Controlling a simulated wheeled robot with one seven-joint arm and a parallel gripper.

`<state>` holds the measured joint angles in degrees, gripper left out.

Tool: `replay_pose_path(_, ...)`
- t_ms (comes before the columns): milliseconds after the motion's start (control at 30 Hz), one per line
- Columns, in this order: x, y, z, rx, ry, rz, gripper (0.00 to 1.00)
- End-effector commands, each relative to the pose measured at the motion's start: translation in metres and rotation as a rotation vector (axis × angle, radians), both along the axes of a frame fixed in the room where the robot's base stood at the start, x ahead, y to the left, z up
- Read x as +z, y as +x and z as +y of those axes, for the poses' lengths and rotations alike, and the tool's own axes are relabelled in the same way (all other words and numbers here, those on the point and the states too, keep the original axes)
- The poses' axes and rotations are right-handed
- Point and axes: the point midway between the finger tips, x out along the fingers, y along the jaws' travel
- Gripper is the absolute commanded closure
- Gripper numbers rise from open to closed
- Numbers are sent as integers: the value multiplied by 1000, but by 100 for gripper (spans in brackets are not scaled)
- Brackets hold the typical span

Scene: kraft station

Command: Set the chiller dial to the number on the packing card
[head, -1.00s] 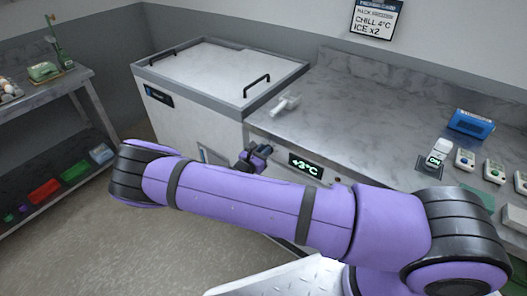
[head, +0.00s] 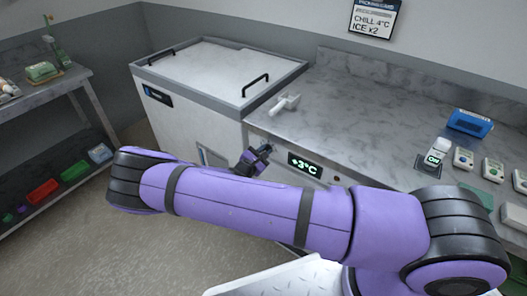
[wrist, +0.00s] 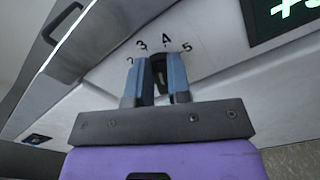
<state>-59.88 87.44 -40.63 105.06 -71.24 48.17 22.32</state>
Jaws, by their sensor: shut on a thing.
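The packing card (head: 376,18) on the back wall reads "CHILL 4°C" and "ICE x2". The chiller display (head: 305,165) on the counter front reads +3°C; part of it also shows in the wrist view (wrist: 285,15). My gripper (head: 264,150) is at the panel just left of the display. In the wrist view, my gripper's two blue fingers (wrist: 157,72) are shut on the dark dial knob (wrist: 158,67). The numbers 2, 3, 4 and 5 show in an arc above it, with 4 nearly straight above the knob. The fingers hide the knob's sides.
A white chest with a lid (head: 215,75) and black handles stands left of the counter (head: 350,110). A white object (head: 285,103) lies on the counter. A blue box (head: 470,122) and several small devices are at its right. A shelf rack (head: 45,125) stands at far left.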

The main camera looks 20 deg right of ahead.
Motion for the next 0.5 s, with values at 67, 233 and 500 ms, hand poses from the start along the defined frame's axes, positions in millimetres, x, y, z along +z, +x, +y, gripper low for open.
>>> replay_pose_path(67, 0, -1, 0, 1, 30, -42, 100)
replay_pose_path(233, -1, -2, -1, 2, 87, -121, 100)
replay_pose_path(500, -3, -3, -2, 1, 135, -186, 100)
